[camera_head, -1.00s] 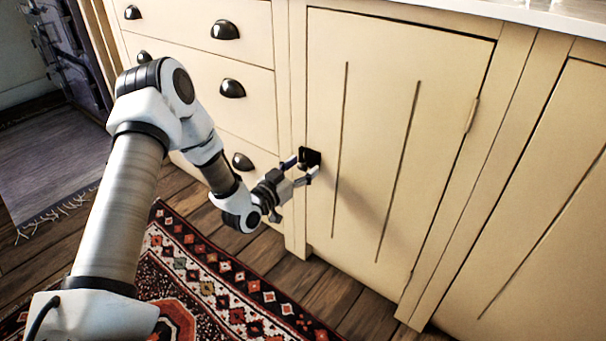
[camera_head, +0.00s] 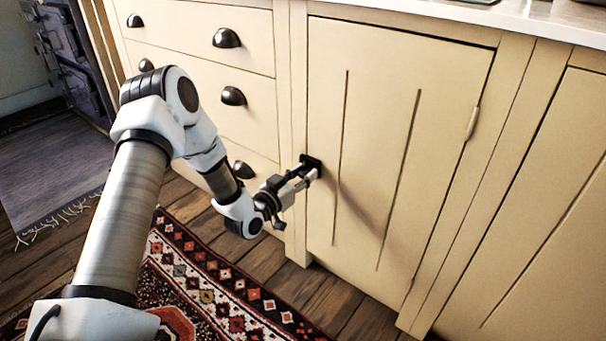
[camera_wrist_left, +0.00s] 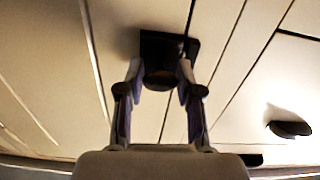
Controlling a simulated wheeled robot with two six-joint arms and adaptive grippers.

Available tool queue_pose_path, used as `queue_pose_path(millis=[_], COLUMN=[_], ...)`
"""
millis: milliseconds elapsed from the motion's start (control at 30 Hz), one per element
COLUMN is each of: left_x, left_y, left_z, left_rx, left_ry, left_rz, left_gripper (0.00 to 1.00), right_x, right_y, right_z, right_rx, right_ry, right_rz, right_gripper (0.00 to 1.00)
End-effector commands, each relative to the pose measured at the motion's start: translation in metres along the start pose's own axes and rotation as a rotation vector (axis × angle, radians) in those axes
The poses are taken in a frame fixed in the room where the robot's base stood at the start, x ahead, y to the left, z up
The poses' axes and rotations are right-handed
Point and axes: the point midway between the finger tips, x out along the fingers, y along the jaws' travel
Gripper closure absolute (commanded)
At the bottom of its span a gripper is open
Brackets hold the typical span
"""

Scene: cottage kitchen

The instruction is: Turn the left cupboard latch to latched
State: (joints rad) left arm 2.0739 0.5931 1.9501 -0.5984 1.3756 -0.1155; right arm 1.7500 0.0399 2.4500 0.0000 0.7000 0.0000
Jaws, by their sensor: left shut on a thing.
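The left cupboard latch (camera_head: 311,160) is a small dark plate with a knob, at the left edge of the cream cupboard door (camera_head: 375,130). My left gripper (camera_head: 307,175) is at the latch, with its fingers shut on the knob. In the left wrist view the dark latch (camera_wrist_left: 158,46) is straight ahead, with a fingertip of the gripper (camera_wrist_left: 159,82) on each side of its knob. The fingers hide part of the latch in the head view, and I cannot tell its exact angle. My right gripper is not in view.
Drawers with dark cup handles (camera_head: 227,38) stand left of the door. A pale countertop (camera_head: 540,17) runs above. A patterned red rug (camera_head: 215,285) lies on the wooden floor below my arm. The door front right of the latch is clear.

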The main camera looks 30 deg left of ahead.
Motion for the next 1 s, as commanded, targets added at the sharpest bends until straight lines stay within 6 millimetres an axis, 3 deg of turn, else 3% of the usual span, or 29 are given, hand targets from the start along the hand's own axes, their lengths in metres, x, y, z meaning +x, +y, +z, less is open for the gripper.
queue_pose_path(millis=[1000], left_x=[-0.0002], left_y=[-0.0013], left_z=[0.0021], left_rx=[-0.893], left_ry=[-0.002], left_rz=[-0.001], left_gripper=[0.99], right_x=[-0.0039], right_y=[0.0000], right_z=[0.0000], right_rx=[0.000], right_ry=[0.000], right_rz=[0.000], right_gripper=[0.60])
